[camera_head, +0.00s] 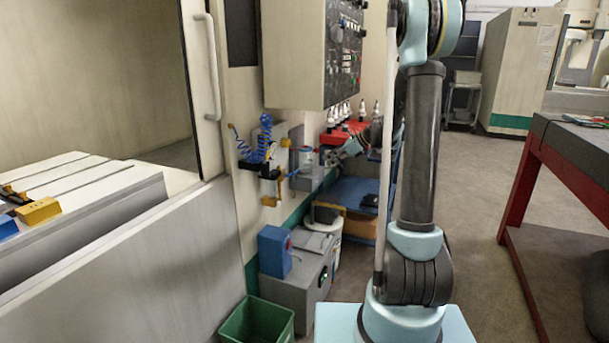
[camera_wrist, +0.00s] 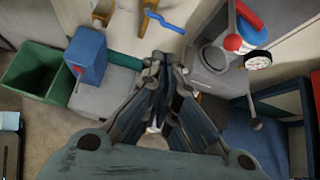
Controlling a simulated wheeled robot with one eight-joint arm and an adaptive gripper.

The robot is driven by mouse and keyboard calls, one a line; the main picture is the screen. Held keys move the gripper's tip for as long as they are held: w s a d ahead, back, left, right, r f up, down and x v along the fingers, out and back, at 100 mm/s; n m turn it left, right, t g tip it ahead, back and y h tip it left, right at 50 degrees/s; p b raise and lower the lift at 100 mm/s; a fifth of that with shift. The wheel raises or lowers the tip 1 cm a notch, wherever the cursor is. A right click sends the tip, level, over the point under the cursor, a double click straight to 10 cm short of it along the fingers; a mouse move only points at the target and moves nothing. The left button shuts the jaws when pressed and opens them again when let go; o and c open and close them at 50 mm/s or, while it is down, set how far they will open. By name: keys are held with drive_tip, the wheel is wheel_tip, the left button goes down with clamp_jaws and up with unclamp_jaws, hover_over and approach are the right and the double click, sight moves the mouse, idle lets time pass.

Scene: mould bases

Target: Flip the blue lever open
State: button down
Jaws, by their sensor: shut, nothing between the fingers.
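The blue lever (camera_wrist: 164,21) shows at the top middle of the wrist view as a short bent handle against the pale wall panel. An orange-yellow fitting (camera_wrist: 148,8) is at its upper left end. My gripper (camera_wrist: 166,65) is shut and empty, with its fingertips below the lever in that view and a visible gap between them. In the head view my gripper (camera_head: 334,158) is small and partly lost among the fittings beside the machine.
A blue box (camera_wrist: 87,56) sits on a grey cabinet (camera_head: 310,272), with a green bin (camera_head: 262,322) in front. Blue coiled hose (camera_head: 252,150) hangs on the machine. A red-framed table (camera_head: 530,180) stands right.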

drive_tip(key=shift+w+a+f+m+y, duration=0.1)
drive_tip(key=shift+w+f+m, duration=0.15)
drive_tip(key=shift+w, duration=0.25)
drive_tip(key=shift+w+a+f+m+y, duration=0.1)
drive_tip(key=shift+w+f+m, duration=0.1)
drive_tip(key=shift+w, duration=0.3)
drive_tip(key=shift+w+f+m+y, duration=0.1)
drive_tip(key=shift+w+f+m, duration=0.15)
drive_tip(key=shift+w, duration=0.25)
drive_tip(key=x, duration=1.3)
drive_tip(key=shift+w+a+f, duration=0.15)
drive_tip(key=shift+w+a, duration=0.05)
drive_tip(key=shift+a, duration=0.15)
drive_tip(key=shift+f+m+g, duration=0.4)
drive_tip(key=shift+f+m, duration=0.1)
drive_tip(key=s+a+f+m+g+y, duration=0.1)
drive_tip(key=s+f+m+g+y, duration=0.1)
drive_tip(key=f, duration=0.4)
drive_tip(key=shift+s+a+m+g, duration=0.25)
drive_tip(key=shift+s+m+g, duration=0.4)
drive_tip(key=shift+s, duration=0.3)
drive_tip(key=shift+r, duration=0.3)
